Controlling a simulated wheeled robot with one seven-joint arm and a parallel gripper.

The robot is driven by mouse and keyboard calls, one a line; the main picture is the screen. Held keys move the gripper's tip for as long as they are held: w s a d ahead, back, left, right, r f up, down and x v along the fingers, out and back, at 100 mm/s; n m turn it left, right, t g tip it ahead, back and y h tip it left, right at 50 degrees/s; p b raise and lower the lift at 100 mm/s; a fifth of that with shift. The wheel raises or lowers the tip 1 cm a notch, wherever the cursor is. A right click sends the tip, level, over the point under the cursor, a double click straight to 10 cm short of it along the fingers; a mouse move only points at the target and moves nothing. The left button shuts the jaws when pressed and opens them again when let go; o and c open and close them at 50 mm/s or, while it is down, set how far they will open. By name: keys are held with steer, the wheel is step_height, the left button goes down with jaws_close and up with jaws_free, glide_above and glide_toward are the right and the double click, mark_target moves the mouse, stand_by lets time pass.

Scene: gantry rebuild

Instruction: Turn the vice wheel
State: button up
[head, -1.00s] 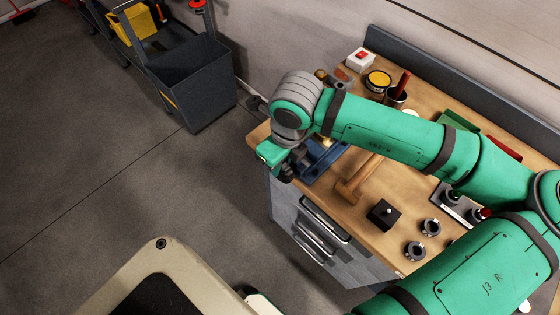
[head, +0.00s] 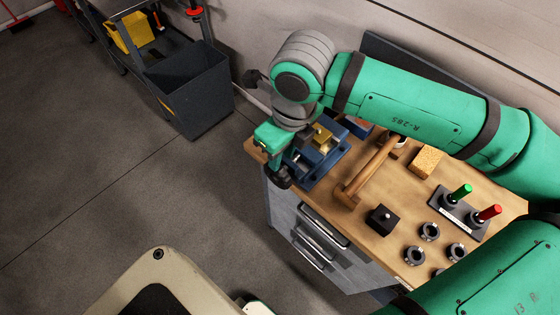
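The blue vice (head: 328,160) stands at the left end of the wooden bench top, with a brass-coloured block (head: 321,137) between its jaws. My green arm reaches across the bench from the right and bends down at the grey wrist. My gripper (head: 281,176) is at the vice's left side, by the bench's front left corner. Its green body (head: 269,137) hides part of the vice. Dark parts below it overlap the place where the wheel would be, so I cannot tell wheel from fingers, whether they touch, or how far the fingers are apart.
A wooden mallet (head: 367,170) lies right of the vice. A black knobbed block (head: 382,219), grey rings (head: 429,231), a sponge-like block (head: 426,161) and a rack with green and red handles (head: 460,212) fill the right. A dark bin (head: 190,95) stands left; floor between is clear.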

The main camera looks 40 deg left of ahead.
steer(key=shift+d+r, duration=0.15)
steer(key=shift+r, duration=0.95)
